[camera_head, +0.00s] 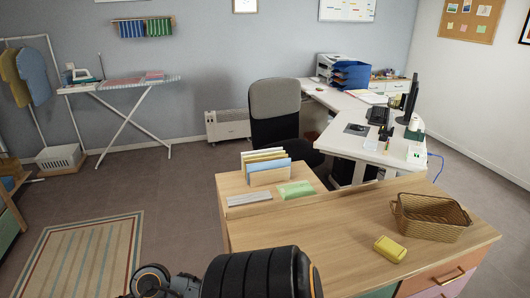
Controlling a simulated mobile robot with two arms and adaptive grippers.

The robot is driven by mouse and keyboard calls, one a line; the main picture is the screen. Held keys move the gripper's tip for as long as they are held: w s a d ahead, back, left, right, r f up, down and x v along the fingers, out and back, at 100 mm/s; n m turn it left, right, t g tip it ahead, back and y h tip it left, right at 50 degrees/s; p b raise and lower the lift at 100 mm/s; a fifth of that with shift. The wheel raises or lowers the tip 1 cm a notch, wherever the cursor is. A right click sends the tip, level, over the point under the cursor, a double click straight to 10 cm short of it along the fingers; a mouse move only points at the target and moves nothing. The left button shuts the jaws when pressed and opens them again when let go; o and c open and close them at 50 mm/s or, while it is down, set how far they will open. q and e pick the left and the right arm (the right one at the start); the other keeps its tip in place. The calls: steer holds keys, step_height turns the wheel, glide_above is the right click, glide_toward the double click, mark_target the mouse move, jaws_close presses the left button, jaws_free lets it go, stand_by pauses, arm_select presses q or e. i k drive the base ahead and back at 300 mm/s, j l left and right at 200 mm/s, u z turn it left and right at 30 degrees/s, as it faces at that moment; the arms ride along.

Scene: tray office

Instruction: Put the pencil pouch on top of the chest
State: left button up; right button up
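A wooden-topped chest (330,246) with drawer fronts on its right end stands close in front of me. A small yellow block-like item (390,249) lies on its top; it may be a pouch, but I cannot tell. A flat green item (296,190) that could be the pencil pouch lies on the smaller wooden surface (236,185) just behind the chest. A black ribbed part of my own arm covers the chest's near left part. Neither gripper shows.
A wicker basket (430,217) stands on the chest's right end. A file sorter (265,167) and a grey slatted item (249,198) share the smaller surface. An office chair (275,112) and white desk (360,148) stand behind. The floor left is open, with a striped rug (80,258).

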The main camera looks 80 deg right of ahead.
mark_target(354, 256)
steer(key=i+l+z, duration=0.1)
steer(key=z, duration=0.4)
steer(key=i+z, duration=0.25)
steer(key=z, duration=0.25)
steer(key=i+j+z, duration=0.1)
steer(key=z, duration=0.4)
steer(key=i+j+z, duration=0.2)
steer(key=z, duration=0.25)
steer(key=i+z, duration=0.2)
steer(key=z, duration=0.25)
steer(key=i+z, duration=0.2)
steer(key=z, duration=0.2)
steer(key=i+j+z, duration=0.15)
steer(key=z, duration=0.3)
steer(key=i+j+z, duration=0.15)
steer(key=z, duration=0.3)
